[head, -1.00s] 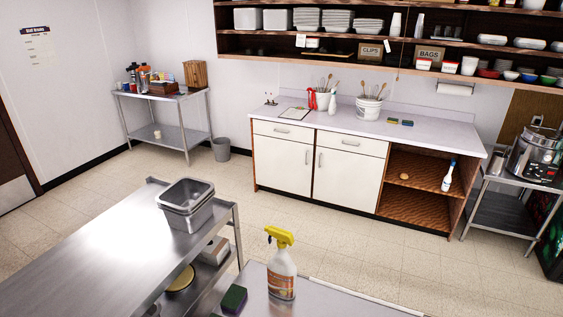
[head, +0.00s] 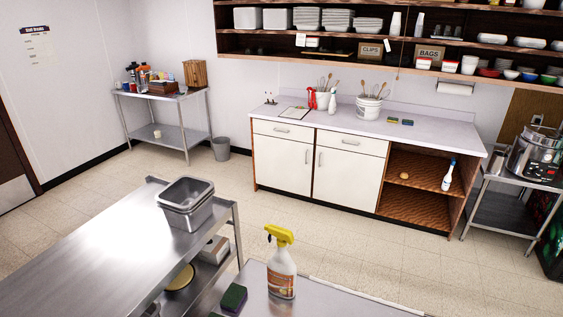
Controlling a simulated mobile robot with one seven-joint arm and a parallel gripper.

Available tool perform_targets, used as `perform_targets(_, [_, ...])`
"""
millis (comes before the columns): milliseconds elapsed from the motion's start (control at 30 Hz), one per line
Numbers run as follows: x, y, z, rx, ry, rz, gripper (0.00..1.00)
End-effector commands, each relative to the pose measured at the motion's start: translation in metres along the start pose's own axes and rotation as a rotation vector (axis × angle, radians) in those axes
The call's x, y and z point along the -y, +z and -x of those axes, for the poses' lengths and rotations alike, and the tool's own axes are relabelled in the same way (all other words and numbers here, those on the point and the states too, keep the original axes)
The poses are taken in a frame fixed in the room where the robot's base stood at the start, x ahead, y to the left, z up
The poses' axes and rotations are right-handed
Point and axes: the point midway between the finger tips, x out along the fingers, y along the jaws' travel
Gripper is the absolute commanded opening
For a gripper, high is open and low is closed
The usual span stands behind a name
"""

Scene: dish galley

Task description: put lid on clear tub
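I cannot make out a clear tub or its lid for certain in the head view. Stacked metal pans (head: 187,203) stand at the far right end of the steel table at the left; the top one is open and looks empty. A round yellowish disc (head: 180,278) lies on the shelf under that table, partly hidden by the tabletop; I cannot tell whether it is a lid. My gripper is not in view.
The steel table (head: 95,245) fills the lower left. A nearer steel surface (head: 335,303) holds a spray bottle (head: 282,272) and a sponge (head: 233,298). A white counter (head: 420,134) runs along the back wall. The tiled floor (head: 330,235) between is clear.

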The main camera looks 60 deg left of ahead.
Motion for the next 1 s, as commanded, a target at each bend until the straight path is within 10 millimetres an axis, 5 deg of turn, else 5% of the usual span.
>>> perform_targets(333, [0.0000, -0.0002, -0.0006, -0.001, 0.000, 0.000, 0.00])
perform_targets(367, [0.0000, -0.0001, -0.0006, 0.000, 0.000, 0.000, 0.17])
perform_targets(533, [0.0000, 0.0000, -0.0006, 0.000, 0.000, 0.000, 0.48])
perform_targets(1000, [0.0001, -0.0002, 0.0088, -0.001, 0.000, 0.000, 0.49])
